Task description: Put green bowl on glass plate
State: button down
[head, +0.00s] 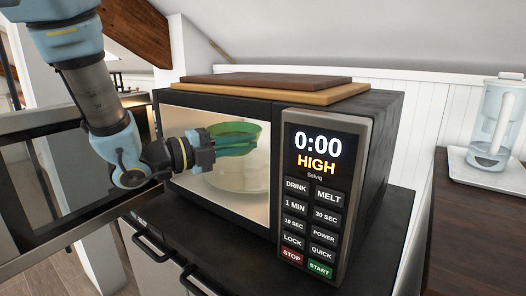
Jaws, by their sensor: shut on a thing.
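The green bowl (240,130) is in the lit opening of the microwave (365,150). My gripper (213,145) reaches in from the left and is shut on the bowl's near left side. The round glass plate (242,178) lies on the microwave floor, below the bowl in the picture. The bowl looks raised above the plate, but the exact gap between them is hard to tell. The fingertips are partly hidden against the bowl.
The microwave door (75,175) stands open to the left, beside my arm. The control panel (315,190) bounds the opening on the right. Cutting boards (280,90) lie on top. A clear pitcher (492,125) stands on a white tray (500,176) at the right.

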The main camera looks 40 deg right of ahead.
jog(key=d+f, duration=0.1)
jog(key=d, duration=0.1)
jog(key=w+d+f+p, duration=0.1)
jog(key=d, duration=0.1)
jog(key=w+d+p, duration=0.1)
jog(key=d, duration=0.1)
jog(key=shift+d+f, duration=0.3)
jog(key=shift+f, duration=0.1)
jog(key=shift+f+p, duration=0.45)
jog(key=shift+f, duration=1.15)
jog(key=shift+d+f+p, duration=0.15)
jog(key=shift+f+p, duration=0.15)
jog(key=shift+f, duration=0.1)
jog(key=shift+f+b, duration=0.25)
jog(key=shift+b, duration=0.05)
jog(key=c, duration=1)
grip_release()
jog(key=shift+o, duration=0.2)
